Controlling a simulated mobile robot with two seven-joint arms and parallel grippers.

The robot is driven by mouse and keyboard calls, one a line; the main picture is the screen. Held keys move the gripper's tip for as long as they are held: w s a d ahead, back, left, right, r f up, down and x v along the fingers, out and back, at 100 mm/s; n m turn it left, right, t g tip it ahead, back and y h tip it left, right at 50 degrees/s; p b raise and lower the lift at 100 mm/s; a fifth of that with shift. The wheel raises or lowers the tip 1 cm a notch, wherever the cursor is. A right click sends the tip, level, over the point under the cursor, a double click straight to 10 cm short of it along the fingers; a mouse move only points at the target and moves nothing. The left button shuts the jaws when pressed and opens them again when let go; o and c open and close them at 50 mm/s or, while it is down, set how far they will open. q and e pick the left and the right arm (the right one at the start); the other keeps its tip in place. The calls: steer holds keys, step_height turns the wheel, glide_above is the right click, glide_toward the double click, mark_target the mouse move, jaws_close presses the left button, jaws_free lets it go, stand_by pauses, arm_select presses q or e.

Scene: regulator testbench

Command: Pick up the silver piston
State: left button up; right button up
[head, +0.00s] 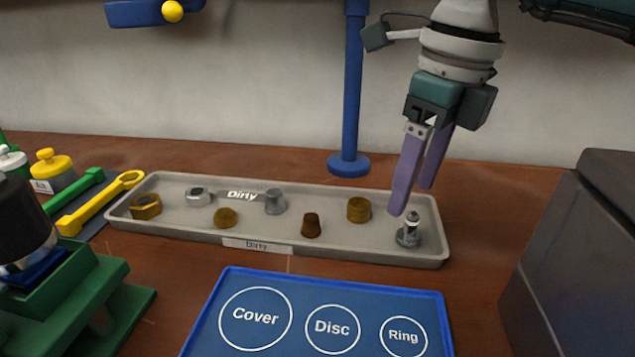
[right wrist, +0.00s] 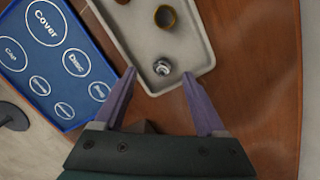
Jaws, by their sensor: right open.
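The silver piston (head: 409,232) stands upright at the right end of the grey tray labelled "Dirty" (head: 185,229). It is a small shiny part with a wider base and a thin stem. My right gripper (head: 412,200) has purple fingers that point down, and it is open and empty, just above the piston. In the right wrist view the piston (right wrist: 162,67) shows beyond the fingertips of the open gripper (right wrist: 158,75), between their lines and close to the tray's end. My left gripper is not in view.
The tray also holds several brass, brown and grey parts, the nearest a brass cylinder (head: 359,209). A blue mat (head: 290,277) with labelled circles lies in front. A blue post (head: 350,110) stands behind the tray. A dark grey box (head: 585,260) stands at the right; a green stand (head: 90,290) at the left.

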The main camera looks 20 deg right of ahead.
mark_target(415, 214)
steer(key=f, duration=0.5)
steer(key=shift+s+d+f, duration=0.15)
steer(key=shift+d+f, duration=0.05)
steer(key=shift+d, duration=0.05)
steer(key=shift+f, duration=0.35)
steer(key=shift+c, duration=0.2)
jaws_close()
